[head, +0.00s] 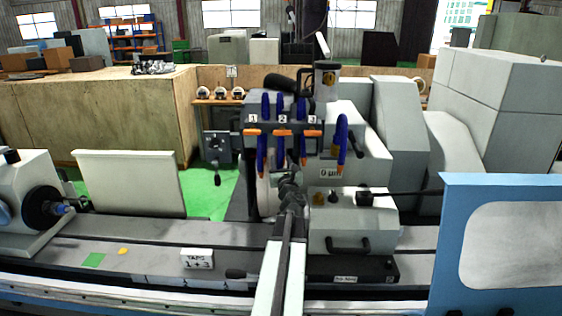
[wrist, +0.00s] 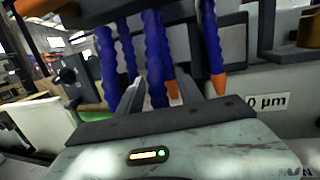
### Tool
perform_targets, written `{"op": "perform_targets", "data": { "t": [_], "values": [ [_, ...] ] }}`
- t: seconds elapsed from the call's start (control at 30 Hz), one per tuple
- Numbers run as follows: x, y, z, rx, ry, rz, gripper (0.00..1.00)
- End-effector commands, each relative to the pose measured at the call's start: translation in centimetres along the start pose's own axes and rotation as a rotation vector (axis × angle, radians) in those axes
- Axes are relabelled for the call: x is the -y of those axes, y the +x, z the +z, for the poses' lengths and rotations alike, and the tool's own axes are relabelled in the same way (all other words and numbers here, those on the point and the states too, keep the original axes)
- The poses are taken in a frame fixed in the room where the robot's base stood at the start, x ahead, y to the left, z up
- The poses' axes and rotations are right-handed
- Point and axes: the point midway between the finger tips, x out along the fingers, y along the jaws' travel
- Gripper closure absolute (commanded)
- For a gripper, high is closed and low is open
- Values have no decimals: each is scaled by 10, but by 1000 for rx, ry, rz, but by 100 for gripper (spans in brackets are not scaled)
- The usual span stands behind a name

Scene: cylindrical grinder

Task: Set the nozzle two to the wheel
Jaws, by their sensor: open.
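Blue segmented coolant hoses with orange tips hang from a grey block marked 1, 2 and 3. Nozzle two (head: 280,150) hangs under the middle mark in the head view, its lower end partly hidden by my arm. The pale grinding wheel (head: 265,195) shows as a narrow edge just left of my gripper, mostly hidden. My gripper (head: 290,178) is open, just below the hoses. In the wrist view my gripper (wrist: 162,95) has fingers on either side of a blue hose (wrist: 155,55); I cannot tell its number or whether a finger touches it.
Another blue hose (head: 342,140) hangs at the right, near the "0 µm" label (head: 330,173). A grey box with a black handle (head: 348,244) stands right of my arm. A white block (head: 197,259) lies on the machine table. A blue-framed door (head: 500,182) blocks the front right.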

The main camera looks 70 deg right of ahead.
Motion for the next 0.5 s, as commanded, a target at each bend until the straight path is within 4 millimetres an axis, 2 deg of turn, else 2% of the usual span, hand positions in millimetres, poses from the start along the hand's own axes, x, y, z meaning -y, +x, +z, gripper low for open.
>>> {"op": "perform_targets", "data": {
  "t": [0.3,0.4,0.5],
  "values": [
    [-2,-62,-1,0,-1,0,57],
    [-3,-71,-1,0,-1,1,57],
    [-2,-70,-1,0,-1,2,57]
  ]
}}
